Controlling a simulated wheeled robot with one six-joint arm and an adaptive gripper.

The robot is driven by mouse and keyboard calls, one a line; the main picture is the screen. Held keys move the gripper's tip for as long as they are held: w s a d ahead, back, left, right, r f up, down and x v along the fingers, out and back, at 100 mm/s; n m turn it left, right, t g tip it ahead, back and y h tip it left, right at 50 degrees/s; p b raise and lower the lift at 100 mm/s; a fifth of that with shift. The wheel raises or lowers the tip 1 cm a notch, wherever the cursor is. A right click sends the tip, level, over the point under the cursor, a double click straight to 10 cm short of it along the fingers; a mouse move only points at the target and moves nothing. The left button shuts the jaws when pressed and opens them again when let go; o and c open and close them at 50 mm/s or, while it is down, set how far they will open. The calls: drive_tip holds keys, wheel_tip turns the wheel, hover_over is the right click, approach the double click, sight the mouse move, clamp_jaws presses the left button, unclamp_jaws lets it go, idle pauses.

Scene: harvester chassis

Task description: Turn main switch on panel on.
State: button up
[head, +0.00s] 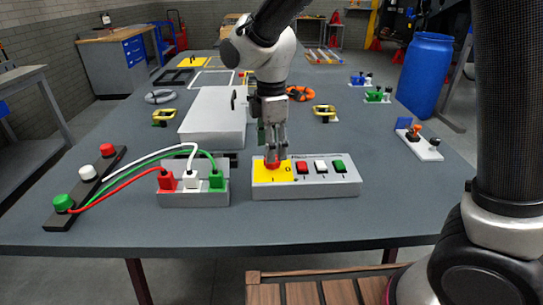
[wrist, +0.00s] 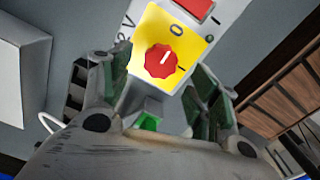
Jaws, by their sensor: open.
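The panel (head: 318,190) is a grey box on the table with a yellow plate (head: 262,175) at its left end. The main switch is a red round knob (head: 272,165) on that plate; it also shows in the wrist view (wrist: 160,61). A white line on the knob points toward the 0 mark (wrist: 177,30), and the I mark lies to its right. My gripper (head: 276,150) points down over the knob. In the wrist view its open fingers (wrist: 157,85) stand to either side of the knob, apart from it; exact height is hard to tell.
Red (head: 302,167), white (head: 320,166) and green (head: 338,166) switches sit on the panel beside the plate. Left of it is a socket box (head: 194,198) with red, white and green cables. A light grey box (head: 213,118) stands behind. The table front is clear.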

drive_tip(key=shift+f, duration=1.75)
drive_tip(key=c, duration=1)
drive_tip(key=m, duration=0.4)
drive_tip(key=shift+m, duration=0.4)
drive_tip(key=m, duration=0.4)
drive_tip(key=shift+w, duration=0.1)
drive_tip(key=m, duration=0.5)
drive_tip(key=shift+d+m, duration=0.1)
drive_tip(key=shift+m, duration=2)
